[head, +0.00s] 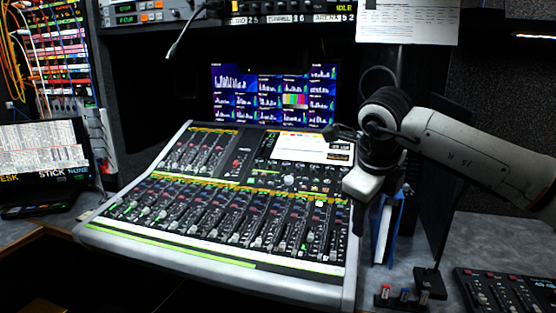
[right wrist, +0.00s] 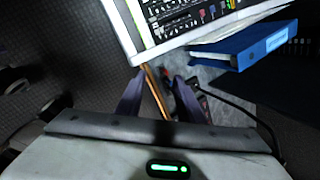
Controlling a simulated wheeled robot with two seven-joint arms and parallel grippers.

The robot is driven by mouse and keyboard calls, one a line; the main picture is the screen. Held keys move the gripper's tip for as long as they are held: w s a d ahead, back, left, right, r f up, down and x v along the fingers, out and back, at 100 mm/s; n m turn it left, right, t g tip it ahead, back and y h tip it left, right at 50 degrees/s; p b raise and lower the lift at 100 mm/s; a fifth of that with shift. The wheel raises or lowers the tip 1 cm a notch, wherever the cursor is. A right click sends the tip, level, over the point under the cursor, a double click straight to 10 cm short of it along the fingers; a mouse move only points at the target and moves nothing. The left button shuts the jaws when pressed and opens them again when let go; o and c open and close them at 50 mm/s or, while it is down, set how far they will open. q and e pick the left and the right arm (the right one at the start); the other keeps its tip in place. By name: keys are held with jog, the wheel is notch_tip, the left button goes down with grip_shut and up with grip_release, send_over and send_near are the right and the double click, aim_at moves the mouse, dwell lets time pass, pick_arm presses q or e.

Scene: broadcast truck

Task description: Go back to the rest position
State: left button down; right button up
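My right arm comes in from the right in the head view. Its white hand, the right gripper (head: 364,184), hangs over the right edge of the mixing console (head: 215,262), in front of a blue binder (head: 396,225). Its fingers are hard to make out there. In the right wrist view the two dark fingers of the right gripper (right wrist: 158,82) stand apart with nothing held between them. A thin brown edge strip of the desk shows beyond the gap. My left gripper is not in view.
The blue binder also shows in the right wrist view (right wrist: 257,47). A small control panel (head: 505,290) and small switches (head: 404,295) sit on the right desk. A screen (head: 272,95) stands behind the console. A laptop-like display (head: 45,155) is at left.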

jog(key=s+a+f+g+y, duration=0.2)
jog(key=s+a+f+y, duration=0.15)
jog(key=a, duration=0.35)
jog(key=s+a+f+n+g+y, duration=0.1)
jog(key=s+a+f+y, duration=0.25)
jog(key=a, duration=0.35)
jog(key=s+a+f+g+y, duration=0.2)
jog(key=s+a+f, duration=0.25)
jog(key=a, duration=0.25)
jog(key=s+a+r+m+y, duration=0.5)
jog(key=s+a+m+y, duration=0.15)
jog(key=a+y, duration=0.35)
jog(key=w+d+f+m+t, duration=0.2)
jog(key=w+d+m+t, duration=0.45)
jog(key=m+t, duration=0.75)
jog(key=s+d+f+m+t+h, duration=0.2)
jog(key=d+f+m+h, duration=0.9)
jog(key=f+m, duration=0.35)
jog(key=s+d+f+m+g+h, duration=0.2)
jog(key=s+d+f, duration=0.4)
jog(key=s+f, duration=0.3)
jog(key=s+d+f+m+g+h, duration=0.2)
jog(key=s+d+f+m+g, duration=0.2)
jog(key=s+f, duration=0.5)
jog(key=d+f+m, duration=0.1)
jog(key=d+m, duration=0.1)
jog(key=shift+s+f+m+g, duration=0.15)
jog(key=shift+f+m+g, duration=0.15)
jog(key=shift+g, duration=0.1)
